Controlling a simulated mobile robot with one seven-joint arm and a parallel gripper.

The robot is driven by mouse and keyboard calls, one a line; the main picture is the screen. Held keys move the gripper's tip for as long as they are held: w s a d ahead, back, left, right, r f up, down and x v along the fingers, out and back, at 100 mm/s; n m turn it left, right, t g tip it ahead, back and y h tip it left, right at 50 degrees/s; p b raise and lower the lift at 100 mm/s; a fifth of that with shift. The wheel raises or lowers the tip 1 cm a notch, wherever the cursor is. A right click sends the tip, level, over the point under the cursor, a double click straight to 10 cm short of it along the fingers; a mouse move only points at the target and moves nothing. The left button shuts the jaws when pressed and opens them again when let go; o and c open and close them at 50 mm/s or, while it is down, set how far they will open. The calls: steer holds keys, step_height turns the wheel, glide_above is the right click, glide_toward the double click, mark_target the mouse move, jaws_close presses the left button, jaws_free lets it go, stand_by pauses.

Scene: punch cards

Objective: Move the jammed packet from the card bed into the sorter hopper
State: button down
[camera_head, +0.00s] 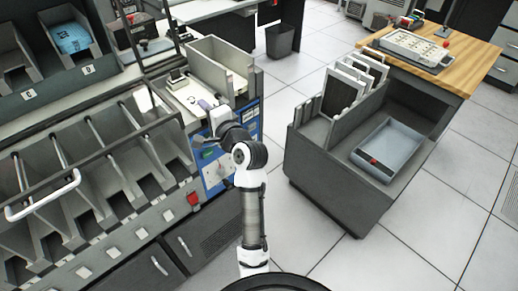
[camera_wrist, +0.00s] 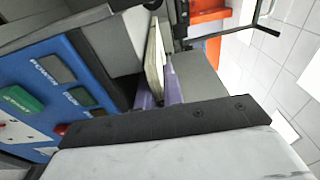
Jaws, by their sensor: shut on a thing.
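My gripper (camera_head: 213,112) is at the front end of the card bed (camera_head: 184,90), a pale surface on top of the blue-panelled machine. It is shut on the packet (camera_wrist: 154,58), a thin cream stack seen edge-on in the wrist view, with purple showing at its lower end. My wrist hides much of the packet in the head view, and I cannot tell whether it touches the bed. A grey, high-walled hopper (camera_head: 223,66) stands just behind and right of the bed.
A row of open grey sorter pockets (camera_head: 90,160) with a white bar handle (camera_head: 43,197) lies left. A grey cart (camera_head: 340,185) at right carries upright cards and a blue-grey tray (camera_head: 392,150). Clear tiled floor lies between machine and cart.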

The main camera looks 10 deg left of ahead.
steer(key=w+d+p+v, duration=0.1)
steer(key=v, duration=2.4)
steer(key=shift+d, duration=0.35)
steer(key=shift+w, duration=0.15)
